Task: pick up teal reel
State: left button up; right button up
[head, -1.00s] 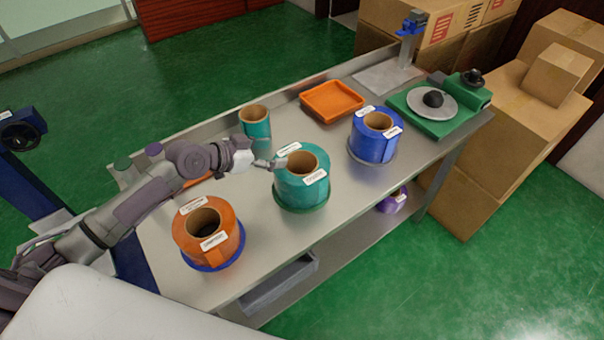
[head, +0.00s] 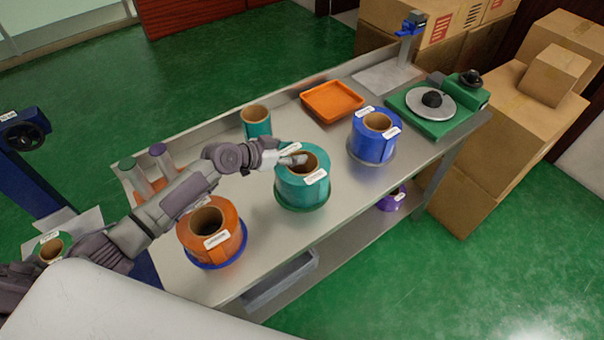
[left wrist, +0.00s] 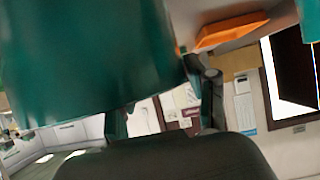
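The large teal reel (head: 302,187) stands upright near the middle of the steel bench, with a cardboard core, white labels and a green base. In the left wrist view the teal reel (left wrist: 95,55) fills the upper left, very close. The fingers (left wrist: 163,108) look spread apart there, one partly hidden by the reel. I cannot tell whether they touch it. My right gripper is not in view.
An orange reel (head: 228,240) stands at the front left and a blue reel (head: 372,148) to the right. A narrower teal roll (head: 257,128) stands behind, near an orange tray (head: 332,101). A green turntable device (head: 437,125) sits at the bench's right end.

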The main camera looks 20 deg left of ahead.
pick_arm(q)
grip_shut()
jog(key=shift+w+r, duration=0.15)
jog(key=shift+r, duration=0.05)
jog(key=shift+r, duration=0.1)
